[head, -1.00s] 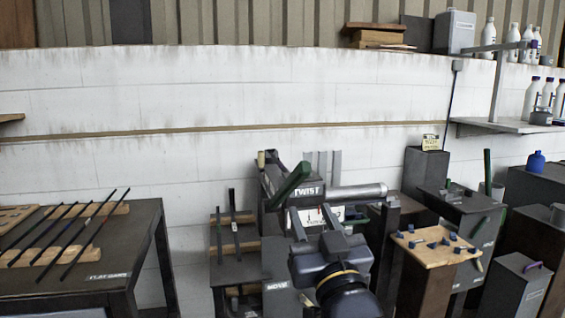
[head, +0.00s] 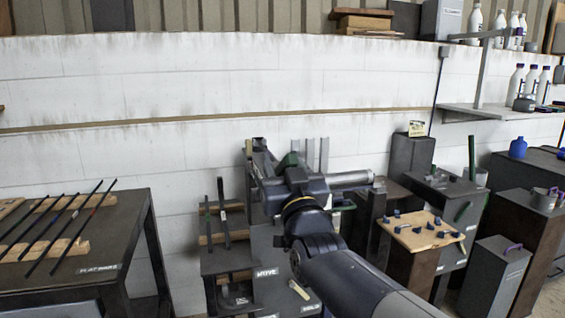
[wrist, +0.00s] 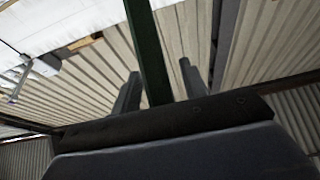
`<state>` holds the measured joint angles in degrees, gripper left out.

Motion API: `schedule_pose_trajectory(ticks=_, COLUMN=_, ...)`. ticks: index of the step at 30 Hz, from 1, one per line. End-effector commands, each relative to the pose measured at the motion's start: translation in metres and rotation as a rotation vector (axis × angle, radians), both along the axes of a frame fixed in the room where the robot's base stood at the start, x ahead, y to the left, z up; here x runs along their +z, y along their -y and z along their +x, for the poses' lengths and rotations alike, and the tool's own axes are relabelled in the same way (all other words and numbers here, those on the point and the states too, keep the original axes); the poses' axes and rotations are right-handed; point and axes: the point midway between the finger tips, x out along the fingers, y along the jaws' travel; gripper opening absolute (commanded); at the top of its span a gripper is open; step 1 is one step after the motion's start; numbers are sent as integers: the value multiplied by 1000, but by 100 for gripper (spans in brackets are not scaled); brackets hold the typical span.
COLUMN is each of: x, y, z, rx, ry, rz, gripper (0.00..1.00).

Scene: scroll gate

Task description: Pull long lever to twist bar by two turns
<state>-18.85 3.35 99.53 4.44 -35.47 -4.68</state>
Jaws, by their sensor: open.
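The dark green long lever (wrist: 147,42) runs up between the two fingers of my gripper (wrist: 157,84) in the wrist view. The fingers are apart, one on each side of it. I cannot tell whether either finger touches it. In the head view my gripper (head: 270,175) is in front of the twist machine, and only a short piece of the green lever (head: 290,160) shows behind it. The silver bar (head: 350,179) sticks out level to the right of the machine. My gripper and arm hide the TWIST sign and much of the machine's front.
A flat-bars table (head: 80,285) stands at the left. A rack with upright bars (head: 222,225) is close left of the machine. A wooden board with blue pieces (head: 420,230) and dark cabinets (head: 500,265) crowd the right. The white wall (head: 200,90) is behind.

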Motion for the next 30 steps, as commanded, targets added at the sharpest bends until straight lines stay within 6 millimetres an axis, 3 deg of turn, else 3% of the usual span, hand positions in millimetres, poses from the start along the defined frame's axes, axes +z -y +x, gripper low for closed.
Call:
schedule_pose_trajectory(ticks=7, x=0, y=0, z=0, rx=0, ry=0, rz=0, gripper=40)
schedule_pose_trajectory(ticks=22, x=0, y=0, z=0, rx=0, ry=0, rz=0, gripper=0)
schedule_pose_trajectory(ticks=30, x=0, y=0, z=0, rx=0, ry=0, rz=0, gripper=0)
